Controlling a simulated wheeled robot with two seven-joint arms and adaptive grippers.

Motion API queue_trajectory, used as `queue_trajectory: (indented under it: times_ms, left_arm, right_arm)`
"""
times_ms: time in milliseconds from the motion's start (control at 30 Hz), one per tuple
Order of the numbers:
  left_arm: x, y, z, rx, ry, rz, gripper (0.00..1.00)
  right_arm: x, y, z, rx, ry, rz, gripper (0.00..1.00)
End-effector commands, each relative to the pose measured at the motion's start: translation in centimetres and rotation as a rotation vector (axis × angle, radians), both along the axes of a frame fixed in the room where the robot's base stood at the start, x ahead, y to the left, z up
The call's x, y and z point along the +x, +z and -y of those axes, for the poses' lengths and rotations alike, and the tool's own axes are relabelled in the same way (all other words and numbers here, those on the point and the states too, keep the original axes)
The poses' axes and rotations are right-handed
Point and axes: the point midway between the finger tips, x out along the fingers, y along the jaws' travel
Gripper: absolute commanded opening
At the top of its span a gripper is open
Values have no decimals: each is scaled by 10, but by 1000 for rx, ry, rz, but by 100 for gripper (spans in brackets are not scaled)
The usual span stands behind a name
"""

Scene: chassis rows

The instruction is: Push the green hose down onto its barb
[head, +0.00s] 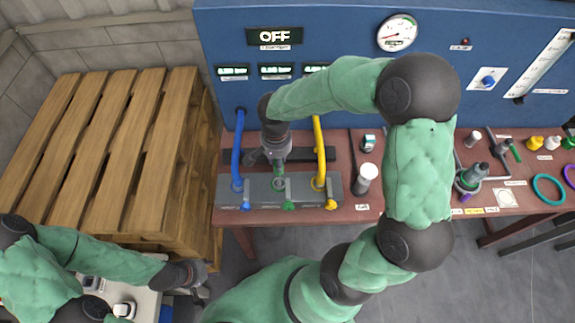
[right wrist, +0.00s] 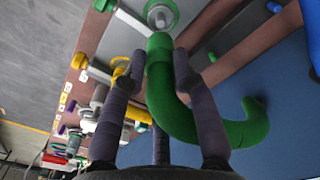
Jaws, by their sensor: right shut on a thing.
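The green hose (right wrist: 172,115) curves from the blue panel to my right gripper (right wrist: 158,62), whose two fingers are closed around it near its free end. In the right wrist view the hose end is close to a round metal barb fitting (right wrist: 160,16); I cannot tell whether they touch. In the head view my right gripper (head: 277,155) is over the grey manifold block (head: 258,190), with a little green hose (head: 278,170) showing below it. My left gripper (head: 192,274) is low, beside the pallets and away from the block; its fingers are too small to read.
A blue hose (head: 238,150) and a yellow hose (head: 319,150) run to the block on either side. Coloured valve handles line its front edge. A white-topped cylinder (head: 367,178) stands to the right. Wooden pallets (head: 120,150) are stacked at the left.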

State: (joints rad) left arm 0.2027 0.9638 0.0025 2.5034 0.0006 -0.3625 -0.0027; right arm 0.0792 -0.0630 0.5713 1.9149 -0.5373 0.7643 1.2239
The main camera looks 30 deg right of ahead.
Motion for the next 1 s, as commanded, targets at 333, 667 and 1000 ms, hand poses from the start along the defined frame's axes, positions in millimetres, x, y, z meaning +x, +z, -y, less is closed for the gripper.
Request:
queue_trajectory:
  times_ms: [333,667,1000]
  left_arm:
    - [0,-14,0,0,0,1,40]
    - [0,-29,0,0,0,0,40]
    - [0,-28,0,0,0,0,40]
  right_arm:
    - [1,-21,-1,0,4,0,0]
    - [1,-45,0,0,4,0,0]
    - [1,-45,0,0,4,0,0]
